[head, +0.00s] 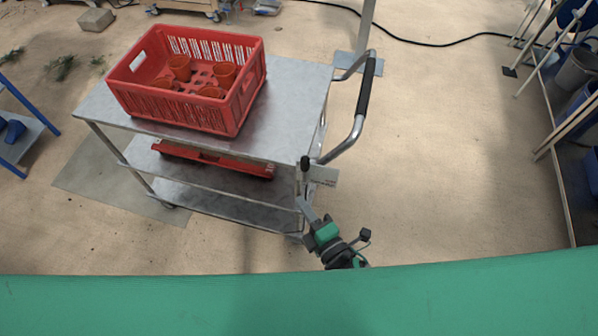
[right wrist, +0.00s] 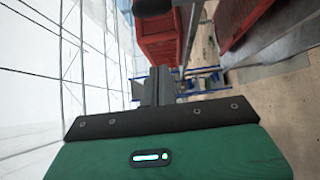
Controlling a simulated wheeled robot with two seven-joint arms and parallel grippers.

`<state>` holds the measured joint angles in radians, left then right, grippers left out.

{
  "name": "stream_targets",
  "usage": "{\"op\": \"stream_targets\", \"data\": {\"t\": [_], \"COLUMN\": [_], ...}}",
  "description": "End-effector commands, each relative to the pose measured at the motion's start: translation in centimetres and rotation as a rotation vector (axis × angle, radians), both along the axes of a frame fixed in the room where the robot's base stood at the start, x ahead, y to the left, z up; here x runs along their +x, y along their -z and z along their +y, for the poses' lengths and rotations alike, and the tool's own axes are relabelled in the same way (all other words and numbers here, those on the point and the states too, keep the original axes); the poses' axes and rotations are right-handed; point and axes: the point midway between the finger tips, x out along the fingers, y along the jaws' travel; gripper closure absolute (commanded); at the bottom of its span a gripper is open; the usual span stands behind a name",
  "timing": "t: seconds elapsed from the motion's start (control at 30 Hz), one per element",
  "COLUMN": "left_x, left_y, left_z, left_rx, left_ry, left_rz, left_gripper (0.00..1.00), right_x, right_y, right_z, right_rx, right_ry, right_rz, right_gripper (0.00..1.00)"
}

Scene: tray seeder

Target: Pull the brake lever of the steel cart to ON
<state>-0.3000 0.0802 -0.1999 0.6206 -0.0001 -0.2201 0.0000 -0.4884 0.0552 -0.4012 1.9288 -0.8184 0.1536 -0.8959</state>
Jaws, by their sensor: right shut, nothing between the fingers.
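The steel cart (head: 295,137) stands left of centre in the head view. Its brake lever (head: 305,163) has a black knob and stands upright at the near right corner, beside a small pale plate (head: 324,175) whose print is too small to read. My right gripper (head: 301,202) is shut and empty, just below the knob and close to the lever's lower part. I cannot tell whether it touches. In the right wrist view, the shut fingers (right wrist: 160,86) point ahead and a dark rounded piece, probably the knob (right wrist: 152,6), shows at the top edge. My left gripper is out of view.
A red crate (head: 178,105) with several orange pots is on the cart's top, and another red tray (head: 222,162) is on a lower shelf. The push handle (head: 366,88) curves out at the right. The floor right of the cart is clear.

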Motion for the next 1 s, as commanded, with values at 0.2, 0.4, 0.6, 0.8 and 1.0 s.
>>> {"op": "stream_targets", "data": {"t": [0.2,0.4,0.6,0.8,1.0], "left_x": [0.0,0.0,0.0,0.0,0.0], "left_y": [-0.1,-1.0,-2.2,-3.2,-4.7], "left_z": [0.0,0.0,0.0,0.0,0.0], "left_rx": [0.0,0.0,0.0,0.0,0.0], "left_ry": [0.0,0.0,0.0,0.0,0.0], "left_rz": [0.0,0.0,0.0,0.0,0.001], "left_gripper": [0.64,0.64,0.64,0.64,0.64], "right_x": [0.3,2.3,5.7,9.0,9.3], "right_y": [0.0,-0.3,-0.4,-0.3,-0.2], "right_z": [0.1,1.2,3.0,4.8,1.9], "right_rx": [0.001,0.002,0.003,0.003,-0.001], "right_ry": [0.001,0.001,0.001,0.001,0.0], "right_rz": [0.002,0.0,0.001,0.003,0.003], "right_gripper": [1.0,1.0,1.0,1.0,1.0]}}
